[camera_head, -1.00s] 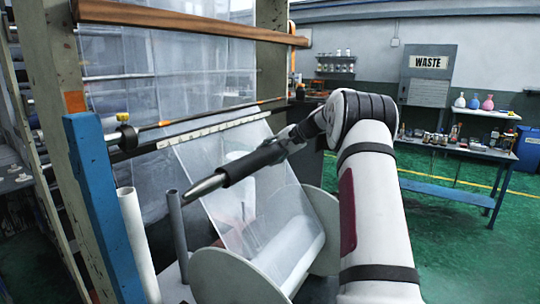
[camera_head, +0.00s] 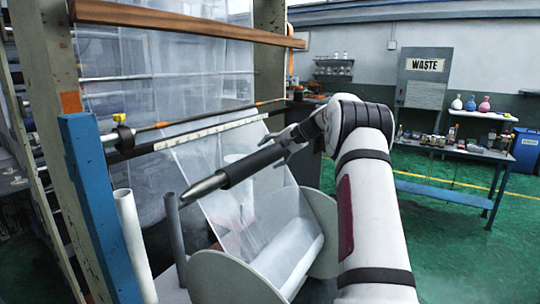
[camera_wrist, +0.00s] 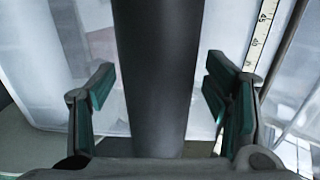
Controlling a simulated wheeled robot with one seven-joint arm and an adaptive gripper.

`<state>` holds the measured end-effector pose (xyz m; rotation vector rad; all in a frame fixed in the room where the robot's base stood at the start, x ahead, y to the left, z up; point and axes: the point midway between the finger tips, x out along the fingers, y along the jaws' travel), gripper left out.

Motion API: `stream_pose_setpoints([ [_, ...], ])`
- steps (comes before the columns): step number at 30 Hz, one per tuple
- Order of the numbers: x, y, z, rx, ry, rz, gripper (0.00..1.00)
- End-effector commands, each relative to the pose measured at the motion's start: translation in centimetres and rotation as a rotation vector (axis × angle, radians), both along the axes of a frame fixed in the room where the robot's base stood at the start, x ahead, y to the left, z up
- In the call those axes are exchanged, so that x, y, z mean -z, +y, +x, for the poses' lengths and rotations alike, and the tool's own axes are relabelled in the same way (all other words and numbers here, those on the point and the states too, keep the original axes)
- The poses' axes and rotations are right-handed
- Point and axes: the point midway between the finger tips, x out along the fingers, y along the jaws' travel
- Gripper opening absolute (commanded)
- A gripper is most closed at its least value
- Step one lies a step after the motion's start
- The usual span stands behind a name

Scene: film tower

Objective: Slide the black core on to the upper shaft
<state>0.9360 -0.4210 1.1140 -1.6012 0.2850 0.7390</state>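The black core (camera_head: 250,165) is a dark tube slanting up to the right in the head view. The upper shaft (camera_head: 204,186) shows as a light grey tapered end sticking out of the core's lower left end, so the core appears to be around the shaft. The core's far end is hidden by my gripper. My gripper (camera_head: 283,150) is at the core's upper right part, fingers spread. In the wrist view, the core (camera_wrist: 155,80) runs between the green-padded fingers of my gripper (camera_wrist: 158,100), with narrow gaps on both sides.
A roll with pale round flanges (camera_head: 225,275) sits below, with clear film (camera_head: 215,190) running down to it. A blue post (camera_head: 95,200), a white tube (camera_head: 133,245) and a grey tube (camera_head: 175,235) stand at left. A workbench (camera_head: 450,190) stands at right beyond open green floor.

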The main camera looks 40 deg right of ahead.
Motion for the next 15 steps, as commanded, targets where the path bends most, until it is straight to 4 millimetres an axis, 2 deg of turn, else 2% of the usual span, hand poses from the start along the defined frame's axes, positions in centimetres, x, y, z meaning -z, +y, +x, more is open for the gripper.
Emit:
stream_pose_setpoints([
  [10,0.1,0.2,-0.1,-0.005,0.004,0.006,0.75],
  [15,-1.2,-0.3,-1.5,-0.003,0.001,0.004,0.75],
])
